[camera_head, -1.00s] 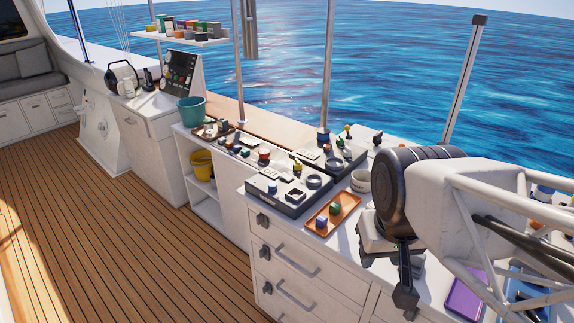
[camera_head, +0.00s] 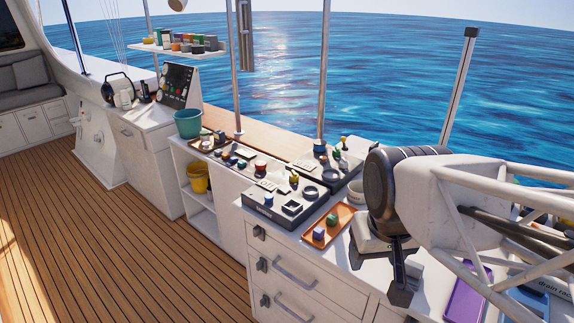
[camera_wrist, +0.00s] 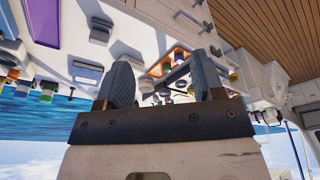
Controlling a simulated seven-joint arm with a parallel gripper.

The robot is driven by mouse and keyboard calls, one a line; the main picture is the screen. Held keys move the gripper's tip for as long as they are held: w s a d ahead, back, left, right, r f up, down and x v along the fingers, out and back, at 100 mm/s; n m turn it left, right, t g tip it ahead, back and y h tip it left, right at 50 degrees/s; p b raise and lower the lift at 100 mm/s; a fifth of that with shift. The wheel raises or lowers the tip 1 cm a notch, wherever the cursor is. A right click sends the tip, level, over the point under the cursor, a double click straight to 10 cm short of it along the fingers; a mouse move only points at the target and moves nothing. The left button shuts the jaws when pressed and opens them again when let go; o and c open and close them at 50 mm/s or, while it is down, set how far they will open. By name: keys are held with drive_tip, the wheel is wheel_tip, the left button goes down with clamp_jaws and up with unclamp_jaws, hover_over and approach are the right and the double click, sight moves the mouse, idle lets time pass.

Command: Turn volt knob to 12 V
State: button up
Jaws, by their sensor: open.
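A dark upright instrument panel (camera_head: 178,84) with several round dials or knobs stands on the white console at the far left. Its labels are too small to read, and I cannot tell which control is the volt knob. My gripper (camera_head: 401,285) hangs at the right over the front of the near counter, far from that panel. In the wrist view its two dark fingers (camera_wrist: 161,72) are apart, with nothing held between them. The wrist view is turned over and shows the counter beyond the fingers.
An orange tray (camera_head: 342,213) with small blocks lies left of my gripper. Black cases (camera_head: 270,214) with small parts sit further left. A teal bucket (camera_head: 188,123) stands near the console. A purple tray (camera_head: 466,298) lies at right. The wooden deck (camera_head: 110,240) is clear.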

drive_tip(key=w+a+r+n, duration=0.1)
drive_tip(key=w+r+n, duration=0.15)
drive_tip(key=w, duration=1.15)
drive_tip(key=n+g, duration=0.3)
drive_tip(key=n, duration=0.1)
hover_over(294, 172)
drive_tip(key=shift+m+y, duration=0.25)
drive_tip(key=shift+y, duration=0.05)
drive_tip(key=f, duration=1.3)
drive_tip(key=shift+s+d, duration=0.3)
drive_tip(key=shift+w+a+f, duration=0.1)
drive_tip(key=shift+w+f, duration=0.25)
drive_tip(key=shift+w, duration=0.05)
drive_tip(key=shift+f, duration=0.15)
drive_tip(key=shift+s+a+f, duration=0.1)
drive_tip(key=shift+a+f, duration=0.05)
drive_tip(key=shift+f, duration=3.6)
drive_tip(key=shift+c, duration=0.3)
